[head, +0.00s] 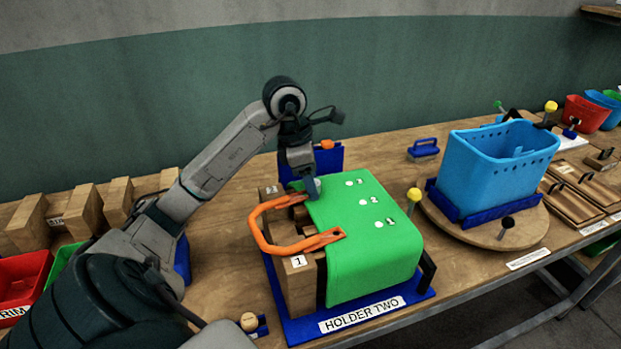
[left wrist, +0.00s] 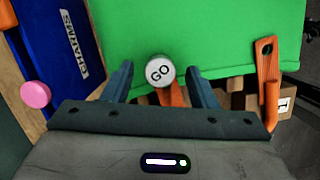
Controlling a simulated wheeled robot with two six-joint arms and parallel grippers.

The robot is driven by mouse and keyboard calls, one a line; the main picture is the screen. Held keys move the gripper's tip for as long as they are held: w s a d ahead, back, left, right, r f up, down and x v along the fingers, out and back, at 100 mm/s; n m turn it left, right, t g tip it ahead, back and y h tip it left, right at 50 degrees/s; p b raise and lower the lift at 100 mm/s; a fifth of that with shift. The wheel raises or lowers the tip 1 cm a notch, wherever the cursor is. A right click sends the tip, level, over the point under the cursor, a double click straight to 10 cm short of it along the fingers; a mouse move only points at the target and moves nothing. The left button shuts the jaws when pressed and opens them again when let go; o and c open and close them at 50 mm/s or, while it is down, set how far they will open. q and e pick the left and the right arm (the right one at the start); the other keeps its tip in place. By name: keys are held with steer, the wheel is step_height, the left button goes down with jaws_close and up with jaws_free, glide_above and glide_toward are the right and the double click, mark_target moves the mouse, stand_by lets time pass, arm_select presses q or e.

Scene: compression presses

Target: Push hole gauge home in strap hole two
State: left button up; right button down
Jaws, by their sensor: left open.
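The hole gauge, a round silver cap marked GO (left wrist: 160,71), stands upright between my left gripper's fingers in the left wrist view. It sits at the end of the orange strap (left wrist: 172,96) beside the green cover (left wrist: 215,30); its lower part is hidden. In the head view the strap (head: 262,235) loops out from the holder, with its ends by labels 2 (head: 272,189) and 1 (head: 298,261). The strap end by label 1 has an empty hole (left wrist: 267,48). My left gripper (head: 308,186) is open around the gauge, with gaps at both sides.
The blue HOLDER TWO base (head: 300,334) carries the green-covered block. A light blue bin (head: 492,172) stands on a round board to the right, with a yellow-knobbed pin (head: 413,196) between.

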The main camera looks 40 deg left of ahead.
arm_select(q)
steer(key=p+v, duration=0.2)
steer(key=v, duration=0.3)
steer(key=shift+w+r, duration=0.1)
steer(key=p+v, duration=0.2)
steer(key=v, duration=0.3)
steer(key=shift+s+a+r+p, duration=0.1)
steer(key=shift+s+r+p, duration=0.2)
steer(key=shift+p, duration=0.1)
steer(key=shift+w+r, duration=0.1)
